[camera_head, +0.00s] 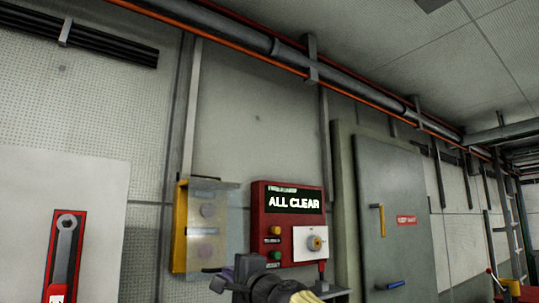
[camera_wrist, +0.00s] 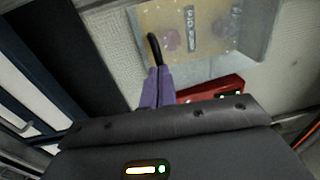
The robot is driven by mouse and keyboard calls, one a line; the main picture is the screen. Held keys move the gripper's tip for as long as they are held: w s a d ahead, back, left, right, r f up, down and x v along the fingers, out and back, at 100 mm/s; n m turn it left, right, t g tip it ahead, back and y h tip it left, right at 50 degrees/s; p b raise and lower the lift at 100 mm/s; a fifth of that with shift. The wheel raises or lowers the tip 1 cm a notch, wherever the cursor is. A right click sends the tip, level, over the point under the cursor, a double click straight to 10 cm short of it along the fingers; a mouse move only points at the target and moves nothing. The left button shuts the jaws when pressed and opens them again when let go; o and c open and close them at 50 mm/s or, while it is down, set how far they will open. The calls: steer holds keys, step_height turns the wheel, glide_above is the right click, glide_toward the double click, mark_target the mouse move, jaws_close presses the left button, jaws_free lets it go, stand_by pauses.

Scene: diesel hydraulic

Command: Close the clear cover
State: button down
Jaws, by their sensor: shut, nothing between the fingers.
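A yellow-edged box (camera_head: 180,228) is fixed to the wall, with round knobs showing on its face. A clear cover (camera_head: 232,225) shows as a hazy sheet at the box's right side; how far open it stands I cannot tell. In the wrist view the box's yellowish panel (camera_wrist: 160,22) is at the top, with the hazy clear cover (camera_wrist: 262,25) to its right. My gripper (camera_head: 218,282) is shut and empty, just below the box in the head view. Its purple fingers also show in the wrist view (camera_wrist: 156,88), where a dark curved piece overlaps the panel. Contact with the cover cannot be told.
A red control box (camera_head: 259,222) reading "ALL CLEAR" is right of the cover, close to my gripper. A grey cabinet (camera_head: 395,210) stands farther right. A white panel with a red-backed wrench (camera_head: 66,245) is at the left.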

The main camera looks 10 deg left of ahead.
steer(key=shift+w+a+f+b, duration=0.25)
steer(key=shift+w+a+b, duration=0.2)
steer(key=shift+w, duration=0.05)
steer(key=shift+w+a+f+b, duration=0.25)
steer(key=shift+w+a+b, duration=0.15)
steer(key=shift+w+b, duration=0.05)
steer(key=shift+r, duration=0.1)
stand_by(0.4)
steer(key=f+b+v, duration=0.1)
steer(key=b+v, duration=0.8)
steer(key=v, duration=0.5)
steer(key=shift+f, duration=0.35)
steer(key=shift+w, duration=0.15)
